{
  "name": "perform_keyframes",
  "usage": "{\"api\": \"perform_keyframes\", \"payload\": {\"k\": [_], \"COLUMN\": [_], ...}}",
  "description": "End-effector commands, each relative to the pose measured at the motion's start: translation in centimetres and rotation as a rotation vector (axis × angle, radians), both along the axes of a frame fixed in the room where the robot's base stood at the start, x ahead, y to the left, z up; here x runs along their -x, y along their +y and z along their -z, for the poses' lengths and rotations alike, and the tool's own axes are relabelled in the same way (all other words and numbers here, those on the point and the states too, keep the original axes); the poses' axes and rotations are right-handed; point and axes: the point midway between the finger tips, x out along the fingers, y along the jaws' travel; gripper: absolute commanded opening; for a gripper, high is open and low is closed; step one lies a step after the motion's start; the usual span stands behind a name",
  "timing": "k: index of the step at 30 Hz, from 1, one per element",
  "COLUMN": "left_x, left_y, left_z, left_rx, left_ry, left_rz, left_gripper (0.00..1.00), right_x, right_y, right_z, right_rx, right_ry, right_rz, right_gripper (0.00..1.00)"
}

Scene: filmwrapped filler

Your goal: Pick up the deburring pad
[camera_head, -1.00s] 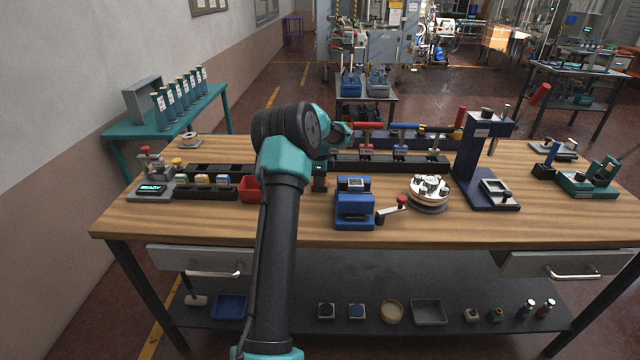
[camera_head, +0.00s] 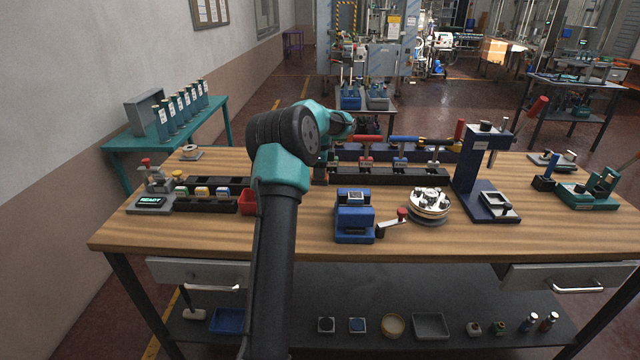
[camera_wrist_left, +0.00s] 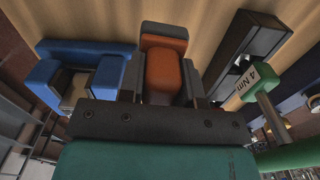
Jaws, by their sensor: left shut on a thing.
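The deburring pad appears to be the orange-brown block (camera_wrist_left: 164,72) in the left wrist view. It sits between the two dark fingers of my left gripper (camera_wrist_left: 164,88), which is shut on it. In the head view my left gripper (camera_head: 321,168) points down over the middle of the bench, just left of the blue device. The pad cannot be made out there. Whether its lower end is clear of the bench is hard to tell. My right gripper is in neither view.
A blue device (camera_head: 354,218) stands close to the right of the gripper. A black rack (camera_head: 390,174) with T-handled tools lies behind. A red bin (camera_head: 249,202) is at the left. A round metal fixture (camera_head: 429,204) and a dark blue press (camera_head: 483,170) stand to the right. The front wood strip is clear.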

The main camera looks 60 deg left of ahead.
Motion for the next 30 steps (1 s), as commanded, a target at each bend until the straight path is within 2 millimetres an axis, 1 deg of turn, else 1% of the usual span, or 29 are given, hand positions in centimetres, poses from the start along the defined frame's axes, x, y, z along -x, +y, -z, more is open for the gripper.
{"api": "perform_keyframes", "payload": {"k": [1, 3, 6, 19, 20, 25, 30], "left_x": [0.0, 0.0, 0.0, 0.0, 0.0, 0.0, -0.2], "left_y": [0.0, 0.0, 0.0, 0.0, 0.0, 0.0, -0.5], "left_z": [-0.7, -1.3, -1.8, -1.8, -1.8, -1.8, -2.2], "left_rx": [-0.001, -0.001, -0.001, 0.0, 0.0, 0.0, -0.001], "left_ry": [-0.002, -0.001, -0.001, 0.0, 0.0, 0.0, -0.001], "left_rz": [0.0, 0.0, 0.0, 0.001, 0.001, 0.001, 0.003], "left_gripper": [0.07, 0.07, 0.07, 0.07, 0.3, 0.13, 0.13], "right_x": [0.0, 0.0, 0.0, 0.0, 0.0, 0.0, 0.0], "right_y": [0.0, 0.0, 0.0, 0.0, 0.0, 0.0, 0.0], "right_z": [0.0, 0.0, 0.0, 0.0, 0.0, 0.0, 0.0], "right_rx": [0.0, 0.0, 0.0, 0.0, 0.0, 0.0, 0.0], "right_ry": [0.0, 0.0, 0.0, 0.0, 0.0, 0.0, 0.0], "right_rz": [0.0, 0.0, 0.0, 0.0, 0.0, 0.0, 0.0], "right_gripper": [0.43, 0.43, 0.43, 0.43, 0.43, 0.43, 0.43]}}
